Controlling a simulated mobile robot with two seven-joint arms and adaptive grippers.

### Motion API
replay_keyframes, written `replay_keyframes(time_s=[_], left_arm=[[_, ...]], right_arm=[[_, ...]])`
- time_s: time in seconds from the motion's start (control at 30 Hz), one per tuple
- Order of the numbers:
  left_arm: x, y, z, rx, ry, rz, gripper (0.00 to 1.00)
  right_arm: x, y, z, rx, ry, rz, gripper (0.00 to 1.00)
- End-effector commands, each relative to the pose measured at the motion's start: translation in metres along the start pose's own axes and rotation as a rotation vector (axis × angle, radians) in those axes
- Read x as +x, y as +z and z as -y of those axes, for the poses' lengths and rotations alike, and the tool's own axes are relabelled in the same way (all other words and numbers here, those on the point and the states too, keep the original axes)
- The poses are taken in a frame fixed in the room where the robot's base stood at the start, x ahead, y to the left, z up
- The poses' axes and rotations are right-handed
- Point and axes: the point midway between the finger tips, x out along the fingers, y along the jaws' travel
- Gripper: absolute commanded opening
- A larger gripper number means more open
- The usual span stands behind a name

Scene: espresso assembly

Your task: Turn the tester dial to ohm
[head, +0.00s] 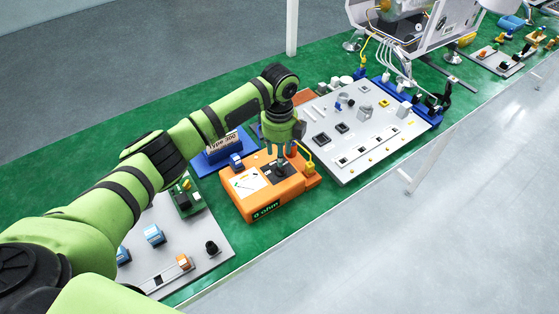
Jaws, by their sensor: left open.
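The tester (240,209) is an orange box on the green bench in the middle of the head view. It has a white meter face (248,182) and a dark label on its front edge that appears to read "0 ohm" (266,211). A black dial (281,168) sits on a dark panel at the right of its top. My left gripper (281,155) points down right over the dial, with its fingers around or just above it; contact cannot be told. It is open, and it partly hides the dial. My right gripper is not in view.
A light board with small parts (341,160) lies right of the tester. A blue stand marked "Type 300" (222,146) is behind it. A grey plate with connectors (205,262) lies at left front. A white machine (415,25) stands at the back right.

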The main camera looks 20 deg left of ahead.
Motion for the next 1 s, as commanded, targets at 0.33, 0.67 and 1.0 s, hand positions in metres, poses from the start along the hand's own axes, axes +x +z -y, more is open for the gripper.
replay_keyframes(time_s=[0.33, 0.67, 1.0], left_arm=[[-0.055, 0.000, 0.000, -0.001, 0.000, 0.000, 0.41], [-0.061, 0.000, 0.000, -0.001, 0.000, 0.000, 0.41], [-0.060, 0.000, 0.000, 0.000, 0.001, -0.001, 0.41]], right_arm=[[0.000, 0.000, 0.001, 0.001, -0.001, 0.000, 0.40], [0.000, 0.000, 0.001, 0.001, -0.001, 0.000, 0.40], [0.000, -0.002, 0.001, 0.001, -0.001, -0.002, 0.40]])
